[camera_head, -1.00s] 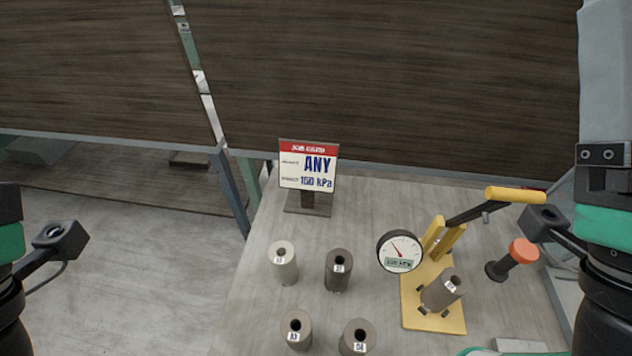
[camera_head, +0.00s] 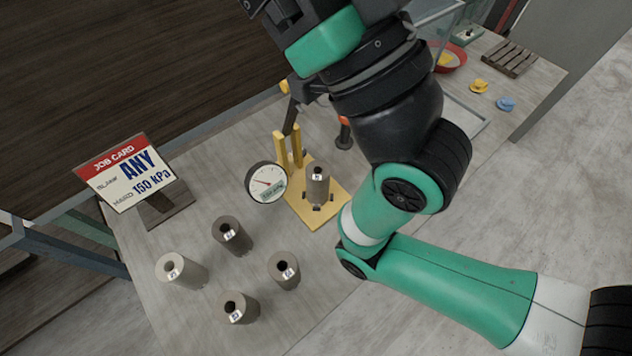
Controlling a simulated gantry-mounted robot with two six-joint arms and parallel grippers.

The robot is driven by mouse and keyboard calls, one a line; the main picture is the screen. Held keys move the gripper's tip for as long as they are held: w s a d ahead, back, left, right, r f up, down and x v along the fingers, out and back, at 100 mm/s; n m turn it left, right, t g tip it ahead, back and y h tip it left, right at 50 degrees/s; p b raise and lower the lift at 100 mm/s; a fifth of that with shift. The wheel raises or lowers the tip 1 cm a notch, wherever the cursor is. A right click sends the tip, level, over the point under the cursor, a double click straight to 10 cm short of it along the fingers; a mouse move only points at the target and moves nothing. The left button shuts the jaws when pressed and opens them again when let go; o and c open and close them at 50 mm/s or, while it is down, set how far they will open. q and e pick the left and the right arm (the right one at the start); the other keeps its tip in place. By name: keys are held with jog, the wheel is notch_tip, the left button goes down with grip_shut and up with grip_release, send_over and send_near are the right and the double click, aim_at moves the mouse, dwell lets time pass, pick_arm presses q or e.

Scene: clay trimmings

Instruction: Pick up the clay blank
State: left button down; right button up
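Several grey clay cylinders with top holes and small white labels stand upright on the table: a paler one (camera_head: 182,271) at left, a dark one (camera_head: 233,236) behind, one (camera_head: 285,270) at right and one (camera_head: 239,308) in front. Another clay cylinder (camera_head: 318,186) sits on a yellow press stand (camera_head: 325,208) beside a round dial gauge (camera_head: 266,182). My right arm crosses from the lower right to the top, over the stand's far side. My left gripper is out of view.
A job card (camera_head: 127,172) reads ANY and 150 kPa. An orange-topped tool (camera_head: 344,133) stands behind the press. A red bowl (camera_head: 449,59), yellow piece (camera_head: 479,86), blue piece (camera_head: 506,104) and slatted rack (camera_head: 510,59) lie far right. The table front around the cylinders is clear.

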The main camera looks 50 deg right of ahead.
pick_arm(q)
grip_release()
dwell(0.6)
